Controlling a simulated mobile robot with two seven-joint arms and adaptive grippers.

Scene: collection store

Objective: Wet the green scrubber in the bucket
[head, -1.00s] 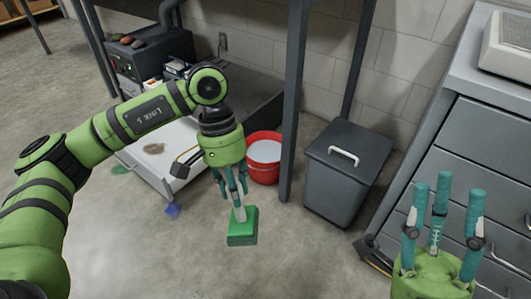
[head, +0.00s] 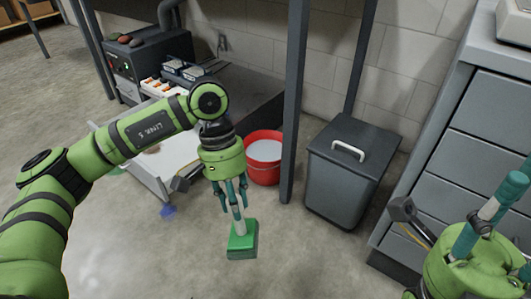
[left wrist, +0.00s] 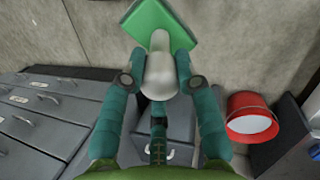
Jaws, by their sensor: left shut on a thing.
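The green scrubber (head: 243,243) has a green rectangular head on a pale handle. My left gripper (head: 236,212) is shut on the handle and holds the scrubber head down, in front of the bucket in the head view. In the left wrist view the scrubber (left wrist: 160,28) shows at the top between my fingers. The red bucket (head: 262,172) stands on the floor just behind my left gripper, with pale liquid inside. It also shows in the left wrist view (left wrist: 262,103). The scrubber is outside the bucket. My right gripper (head: 490,215) is partly cut off at the right edge; its finger opening is unclear.
A grey lidded bin (head: 347,178) stands right of the bucket, past a dark upright post (head: 295,100). A grey drawer cabinet (head: 480,130) is at right. A low open drawer (head: 160,150) lies behind my left arm. The floor in front is clear.

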